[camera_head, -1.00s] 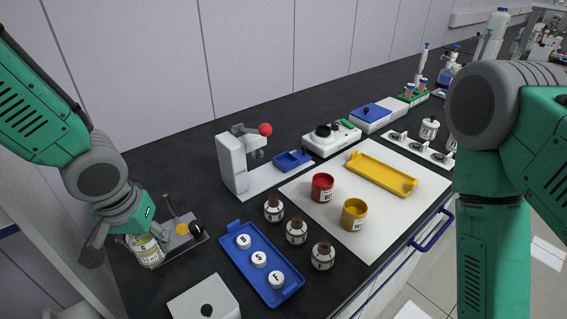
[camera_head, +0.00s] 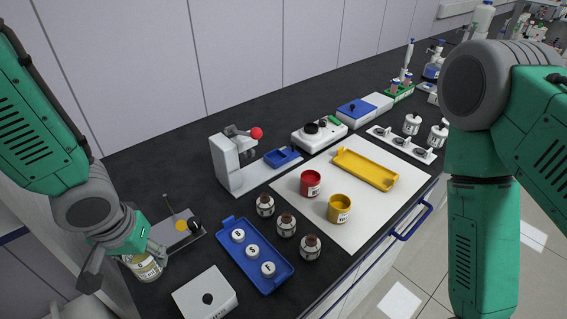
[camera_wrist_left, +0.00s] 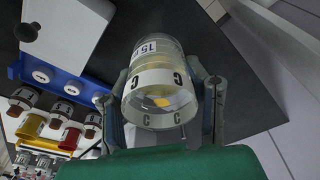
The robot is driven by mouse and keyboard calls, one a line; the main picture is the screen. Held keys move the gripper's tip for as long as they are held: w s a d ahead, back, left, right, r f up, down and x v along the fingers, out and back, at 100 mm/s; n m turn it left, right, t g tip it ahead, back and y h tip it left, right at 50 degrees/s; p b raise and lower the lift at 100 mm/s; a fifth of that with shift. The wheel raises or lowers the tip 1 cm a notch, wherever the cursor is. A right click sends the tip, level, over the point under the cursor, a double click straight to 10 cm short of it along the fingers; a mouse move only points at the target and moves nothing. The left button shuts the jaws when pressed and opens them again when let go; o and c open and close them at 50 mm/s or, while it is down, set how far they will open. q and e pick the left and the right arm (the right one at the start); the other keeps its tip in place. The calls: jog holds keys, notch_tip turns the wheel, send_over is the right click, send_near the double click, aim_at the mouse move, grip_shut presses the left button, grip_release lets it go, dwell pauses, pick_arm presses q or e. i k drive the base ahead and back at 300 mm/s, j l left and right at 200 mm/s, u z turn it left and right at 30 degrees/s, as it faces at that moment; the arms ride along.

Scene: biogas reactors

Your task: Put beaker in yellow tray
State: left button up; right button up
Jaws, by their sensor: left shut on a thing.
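My left gripper (camera_head: 118,257) is at the left end of the bench, shut on a clear beaker (camera_head: 146,266). In the left wrist view the beaker (camera_wrist_left: 160,84) sits between the two fingers. It carries a white band with the letter C and a 15 mark, and yellowish contents show. The yellow tray (camera_head: 366,170) lies on the white mat towards the right, far from this gripper, and looks empty. My right arm stands at the right of the head view; its gripper is outside the picture.
A white mat (camera_head: 350,222) holds a red jar (camera_head: 310,183) and a yellow jar (camera_head: 339,208). A blue tray (camera_head: 271,283) with white-lidded items, several brown bottles (camera_head: 286,225), a white box (camera_head: 205,294) and a white stand with a red knob (camera_head: 228,164) lie between.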

aim_at(366, 170)
jog(key=k+l, duration=0.2)
jog(key=l, duration=0.15)
jog(key=k+l+z, duration=0.1)
jog(key=k+l, duration=0.15)
jog(key=l, duration=0.55)
jog(key=i+l+z, duration=0.1)
jog(key=l, duration=0.4)
jog(key=i+l+z, duration=0.1)
jog(key=i+l, duration=0.55)
jog(key=l, duration=0.15)
jog(key=i+j+z, duration=0.1)
jog(key=i+j, duration=0.35)
jog(key=i, duration=0.1)
